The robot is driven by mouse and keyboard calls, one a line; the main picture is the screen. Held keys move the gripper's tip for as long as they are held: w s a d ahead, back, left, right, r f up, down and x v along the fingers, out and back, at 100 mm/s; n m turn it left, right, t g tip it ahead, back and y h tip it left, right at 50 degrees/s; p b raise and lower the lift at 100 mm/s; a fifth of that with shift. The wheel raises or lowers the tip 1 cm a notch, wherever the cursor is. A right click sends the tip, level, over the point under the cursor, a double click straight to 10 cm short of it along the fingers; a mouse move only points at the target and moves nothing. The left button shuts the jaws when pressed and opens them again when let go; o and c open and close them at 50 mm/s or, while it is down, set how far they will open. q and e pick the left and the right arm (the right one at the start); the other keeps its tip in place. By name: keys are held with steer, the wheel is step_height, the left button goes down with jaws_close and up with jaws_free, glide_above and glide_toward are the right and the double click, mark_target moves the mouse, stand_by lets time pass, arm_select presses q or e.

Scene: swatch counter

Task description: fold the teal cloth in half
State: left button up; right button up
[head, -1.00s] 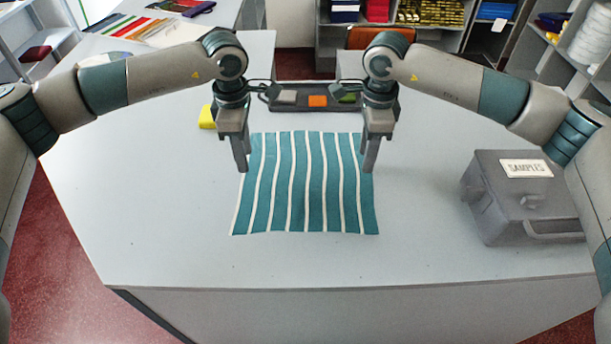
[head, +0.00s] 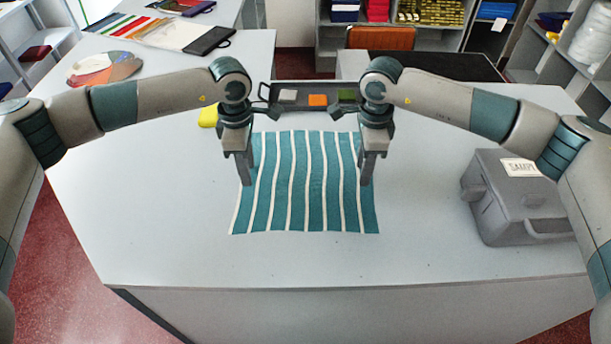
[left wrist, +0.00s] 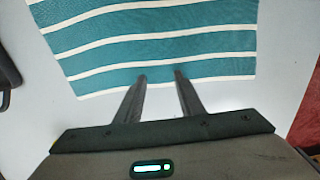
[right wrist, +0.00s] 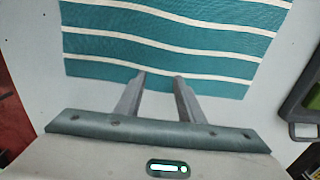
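The teal cloth (head: 307,190) with white stripes lies flat and spread out on the counter. My left gripper (head: 246,184) is over the cloth's left edge, and my right gripper (head: 366,184) is over its right edge. In the left wrist view the open fingers (left wrist: 161,76) reach over the cloth (left wrist: 160,50) at its near edge. In the right wrist view the open fingers (right wrist: 160,76) reach over the opposite edge of the cloth (right wrist: 170,50). Both grippers are empty. I cannot tell whether the fingertips touch the cloth.
A grey samples case (head: 515,205) stands on the right. A dark tray (head: 290,108) with coloured pieces lies behind the cloth. A yellow object (head: 208,116) sits beside my left arm, and a round colour card (head: 104,68) lies at the back left. The counter in front is clear.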

arm_select(q)
jaws_close()
arm_select(e)
jaws_close()
arm_select(q)
steer(key=shift+r, duration=0.15)
arm_select(e)
steer(key=shift+r, duration=0.15)
